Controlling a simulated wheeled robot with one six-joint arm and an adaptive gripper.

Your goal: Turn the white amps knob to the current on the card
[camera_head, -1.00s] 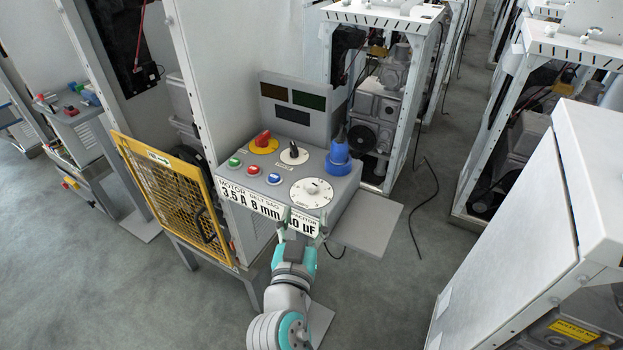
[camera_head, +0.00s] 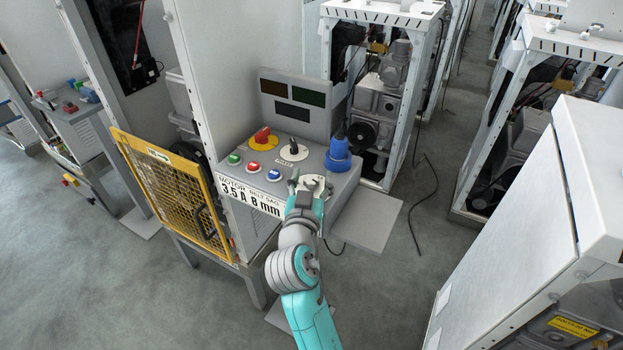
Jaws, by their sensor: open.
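The white knob on its round white dial (camera_head: 314,181) sits at the front right of the grey console panel (camera_head: 264,185). My gripper (camera_head: 310,184) is open, with its fingers over the dial and around the knob. I cannot tell whether they touch it. My gripper hides most of the dial, its scale and the knob's pointer. The white card (camera_head: 252,196) on the console's front edge reads motor 3.5 A and belt sag 8 mm; my arm covers its right part.
Green (camera_head: 234,159), red (camera_head: 253,167) and blue (camera_head: 274,175) buttons lie left. A yellow mesh guard (camera_head: 170,190) stands left.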

